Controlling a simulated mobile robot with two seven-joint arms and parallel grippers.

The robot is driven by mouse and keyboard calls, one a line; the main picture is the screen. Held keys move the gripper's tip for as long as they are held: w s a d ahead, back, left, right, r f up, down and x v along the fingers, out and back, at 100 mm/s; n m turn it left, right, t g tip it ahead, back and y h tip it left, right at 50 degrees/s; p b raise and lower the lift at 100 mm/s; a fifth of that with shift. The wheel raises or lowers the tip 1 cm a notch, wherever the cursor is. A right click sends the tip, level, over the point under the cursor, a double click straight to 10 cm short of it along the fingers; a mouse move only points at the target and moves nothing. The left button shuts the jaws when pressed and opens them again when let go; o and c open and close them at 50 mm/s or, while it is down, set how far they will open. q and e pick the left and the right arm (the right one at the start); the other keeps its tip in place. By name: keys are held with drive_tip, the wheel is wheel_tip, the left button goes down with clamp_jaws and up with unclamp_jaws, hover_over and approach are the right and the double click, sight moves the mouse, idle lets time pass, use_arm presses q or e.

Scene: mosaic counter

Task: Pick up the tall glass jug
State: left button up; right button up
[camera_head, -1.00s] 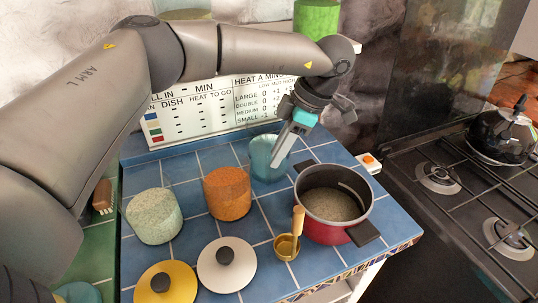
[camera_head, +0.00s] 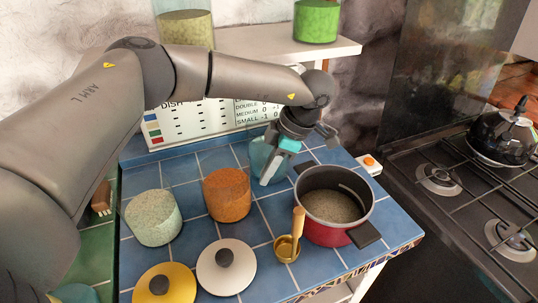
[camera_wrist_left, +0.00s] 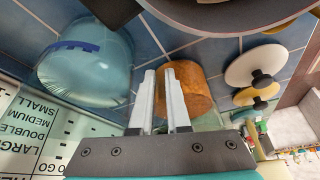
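A bluish, see-through glass jug (camera_head: 258,154) stands upright on the blue tiled counter, behind the red pot; my left gripper partly hides it. In the left wrist view the jug (camera_wrist_left: 88,68) is at the upper left with a dark blue band, to the left of the fingers. My left gripper (camera_head: 266,182) points down at the jug in the head view. In the left wrist view its two fingers (camera_wrist_left: 160,74) are parted with a narrow gap and nothing visible between them. My right gripper is not in view.
A red pot (camera_head: 322,233) stands close right of the jug. An orange-filled jar (camera_head: 228,196) and a pale-filled jar (camera_head: 153,218) stand left. A gold scoop (camera_head: 287,247), white lid (camera_head: 226,266) and yellow lid (camera_head: 165,284) lie in front. A shelf (camera_head: 270,42) is behind.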

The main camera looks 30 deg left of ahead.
sight(268, 153)
use_arm(q)
clamp_jaws()
idle(0.9)
drive_tip(key=shift+w+r, duration=0.15)
drive_tip(key=shift+r, duration=0.1)
wheel_tip(268, 153, up, 10)
drive_tip(key=shift+f+p, duration=0.1)
drive_tip(key=shift+p, duration=0.4)
